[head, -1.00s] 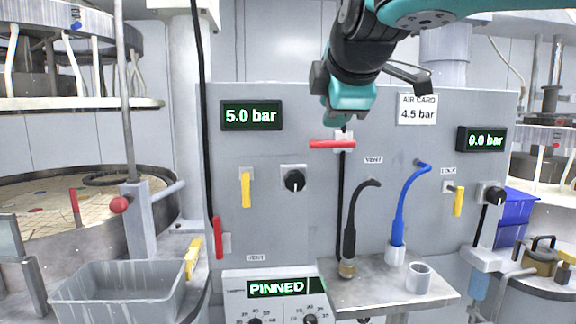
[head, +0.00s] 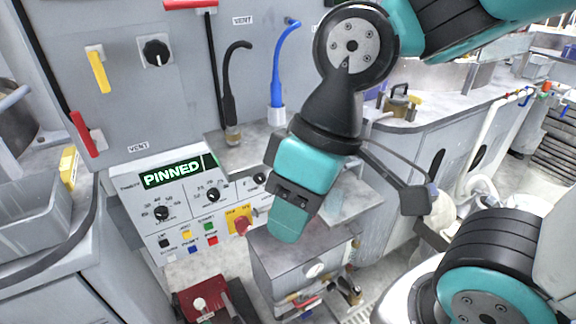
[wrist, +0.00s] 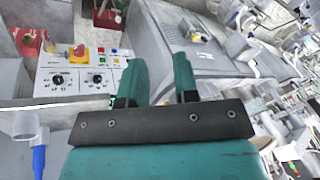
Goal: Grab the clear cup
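My gripper (head: 288,228) hangs in front of the shelf in the head view, pointing down. In the wrist view, its two teal fingers (wrist: 160,75) stand apart with nothing between them.
The grey panel carries a yellow lever (head: 97,70), a red lever (head: 84,133) and a black knob (head: 155,51). A control box with a PINNED display (head: 172,173) and a red button (head: 241,225) sits below. A grey tub (head: 30,195) stands at the left.

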